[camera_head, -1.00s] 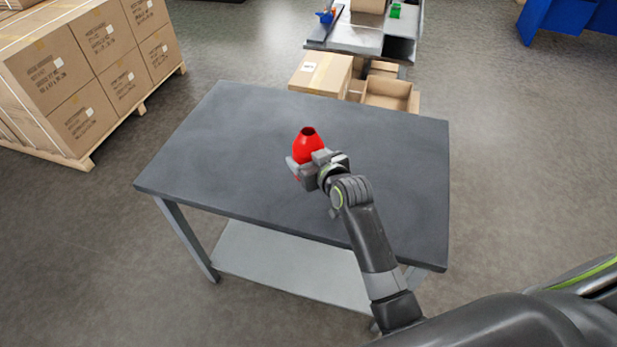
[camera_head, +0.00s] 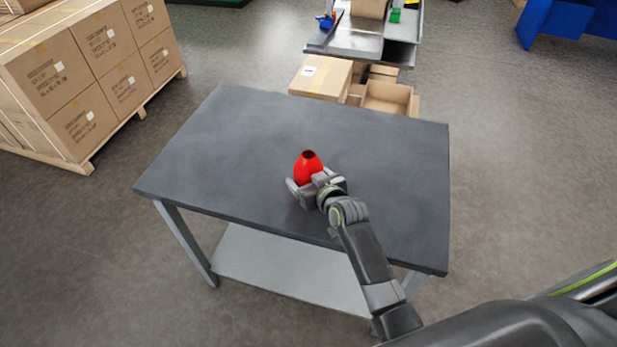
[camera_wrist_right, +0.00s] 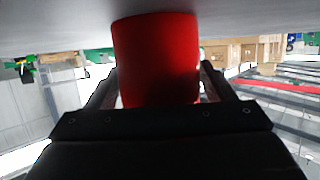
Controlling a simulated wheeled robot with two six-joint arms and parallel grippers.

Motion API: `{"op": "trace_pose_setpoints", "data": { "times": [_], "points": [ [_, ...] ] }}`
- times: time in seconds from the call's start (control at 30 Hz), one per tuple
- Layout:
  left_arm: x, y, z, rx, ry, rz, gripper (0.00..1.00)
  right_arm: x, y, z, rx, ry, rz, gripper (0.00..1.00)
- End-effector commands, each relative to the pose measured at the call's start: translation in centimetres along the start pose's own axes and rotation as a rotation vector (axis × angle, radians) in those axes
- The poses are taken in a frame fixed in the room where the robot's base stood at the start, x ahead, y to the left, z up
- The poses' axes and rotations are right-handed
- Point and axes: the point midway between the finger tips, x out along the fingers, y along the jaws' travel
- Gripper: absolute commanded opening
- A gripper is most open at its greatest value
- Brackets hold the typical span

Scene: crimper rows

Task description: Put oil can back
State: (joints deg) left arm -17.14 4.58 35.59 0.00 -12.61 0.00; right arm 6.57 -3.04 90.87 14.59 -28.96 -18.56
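The oil can (camera_head: 307,168) is red, with a rounded body narrowing to a dark open top. It is upright over the middle of the grey table (camera_head: 230,130). My right gripper (camera_head: 312,187) is around its lower part from the near right side, with a finger on each side, and is shut on it. In the right wrist view the red can (camera_wrist_right: 157,60) fills the space between the two fingers (camera_wrist_right: 160,92). Its base is close to the table surface; I cannot tell whether it touches. My left gripper is not in view.
The rest of the tabletop is bare. Behind it are cardboard boxes (camera_head: 321,77) and a grey bench (camera_head: 345,38) with small blue and green items. A pallet of cartons (camera_head: 85,85) stands at the left, and a blue structure (camera_head: 565,18) at the far right.

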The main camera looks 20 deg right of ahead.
Motion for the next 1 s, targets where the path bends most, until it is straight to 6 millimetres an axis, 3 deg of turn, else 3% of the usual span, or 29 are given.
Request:
{"op": "trace_pose_setpoints", "data": {
  "times": [0.1,0.53,1.0],
  "points": [
    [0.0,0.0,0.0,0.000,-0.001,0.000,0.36,0.0,0.0,-0.1,0.000,0.000,0.000,0.89],
    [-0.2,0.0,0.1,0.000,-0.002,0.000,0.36,-0.8,0.0,-0.3,0.001,0.001,0.001,0.89],
    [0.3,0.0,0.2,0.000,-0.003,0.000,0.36,-8.4,0.0,-0.2,0.002,0.001,0.001,0.89]
  ]
}}
